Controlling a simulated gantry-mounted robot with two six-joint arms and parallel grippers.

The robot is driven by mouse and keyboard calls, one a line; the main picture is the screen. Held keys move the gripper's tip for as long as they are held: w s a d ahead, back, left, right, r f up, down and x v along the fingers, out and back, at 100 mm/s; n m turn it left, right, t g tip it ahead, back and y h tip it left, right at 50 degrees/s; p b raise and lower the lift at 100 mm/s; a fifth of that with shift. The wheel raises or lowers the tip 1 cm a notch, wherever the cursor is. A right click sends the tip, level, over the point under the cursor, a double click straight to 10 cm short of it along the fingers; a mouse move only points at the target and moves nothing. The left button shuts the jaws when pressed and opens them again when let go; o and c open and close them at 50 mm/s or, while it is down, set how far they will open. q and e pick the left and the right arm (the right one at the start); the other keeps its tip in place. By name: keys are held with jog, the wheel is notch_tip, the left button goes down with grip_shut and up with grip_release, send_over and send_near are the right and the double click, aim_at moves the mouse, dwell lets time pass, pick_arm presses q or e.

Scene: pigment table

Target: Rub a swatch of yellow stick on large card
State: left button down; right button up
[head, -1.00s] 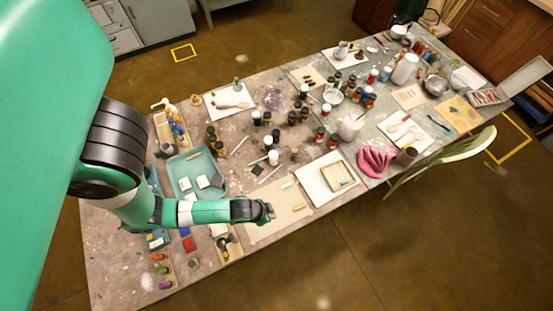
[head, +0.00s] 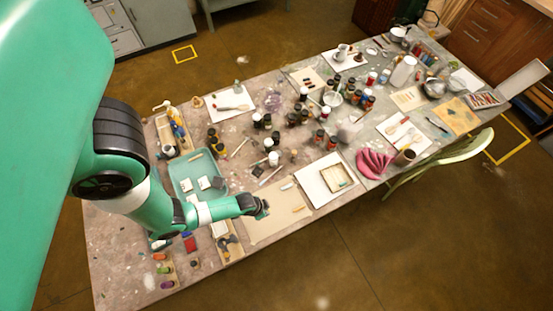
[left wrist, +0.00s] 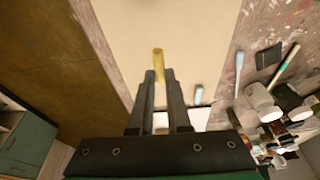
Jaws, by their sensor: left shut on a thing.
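My left gripper (head: 262,208) is over the tan large card (head: 262,232) at the table's front edge. In the left wrist view my left gripper (left wrist: 159,78) is shut on a short yellow stick (left wrist: 158,60), which juts past the fingertips over the bare card (left wrist: 185,25). I cannot tell whether its end touches the card. A small yellow-orange piece (head: 299,209) lies near the card's right side. A pale stick (head: 287,186) lies near the back edge and also shows in the left wrist view (left wrist: 198,95). No clear mark shows on the card. My right gripper is out of view.
A white sheet with a shallow wooden tray (head: 337,187) lies to the card's right. A teal tray (head: 180,178) stands at the left. Several dark jars (head: 272,142) and a pink cloth (head: 375,163) are farther back and right. Floor lies beyond the front edge.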

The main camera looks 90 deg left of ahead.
pick_arm(q)
notch_tip(320, 180, down, 6)
jog(key=b, duration=0.4)
jog(key=shift+r+b, duration=0.15)
jog(key=shift+b, duration=0.15)
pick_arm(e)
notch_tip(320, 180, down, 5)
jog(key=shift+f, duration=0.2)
pick_arm(q)
jog(key=shift+r, duration=0.15)
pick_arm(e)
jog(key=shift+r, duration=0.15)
